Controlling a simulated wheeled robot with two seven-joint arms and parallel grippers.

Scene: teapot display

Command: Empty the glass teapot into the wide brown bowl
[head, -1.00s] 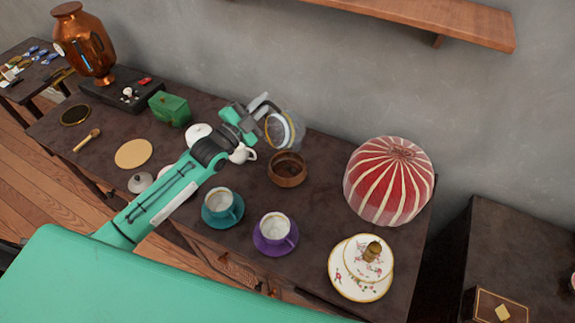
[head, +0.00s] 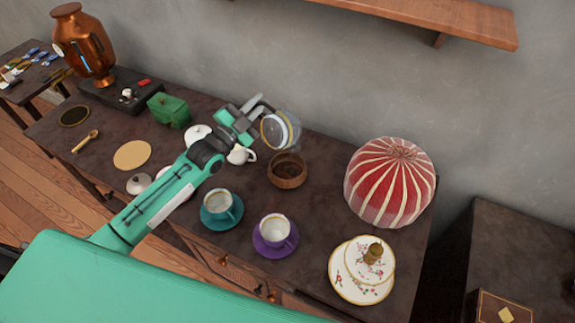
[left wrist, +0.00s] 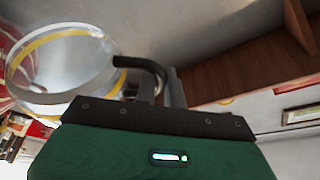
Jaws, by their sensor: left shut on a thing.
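The clear glass teapot (head: 284,131) has a gold rim band and a dark handle. In the head view it is held in the air, tilted on its side, just above and behind the brown bowl. My left gripper (head: 253,110) is shut on the teapot's handle, which also shows in the left wrist view (left wrist: 145,66). The glass teapot in the left wrist view (left wrist: 68,68) shows no clear contents. The wide brown bowl (head: 287,181) stands on the table with dark stuff inside. My right gripper is not in view.
A white teapot (head: 240,154) stands left of the bowl. A teal cup (head: 218,203) and a purple saucer (head: 275,248) with a cup are in front. A red striped cosy (head: 392,184) is at the right. A wooden shelf (head: 425,14) hangs on the wall above.

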